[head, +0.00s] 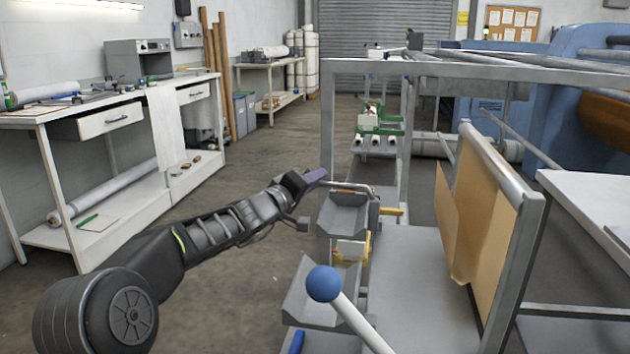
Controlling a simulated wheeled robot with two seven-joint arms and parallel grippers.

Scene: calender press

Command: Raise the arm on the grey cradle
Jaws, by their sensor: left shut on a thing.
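The grey cradle (343,218) is a trough on the near side of the rack, below and just right of my left gripper. Its arm (352,187) is a thin grey bar above the trough, running roughly level leftward from a bend at a short post (374,208). My left gripper (316,178) reaches in from the left and is shut at the left end of this bar. The fingers hide that end, so the exact contact is not clear. My right gripper is out of view.
A cradle with yellow parts (351,250) lies nearer, and a green cradle (380,124) farther back. A blue ball on a white rod (323,284) stands close in front. The rack frame (327,130) rises just behind the grey cradle. Open floor (270,170) lies left.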

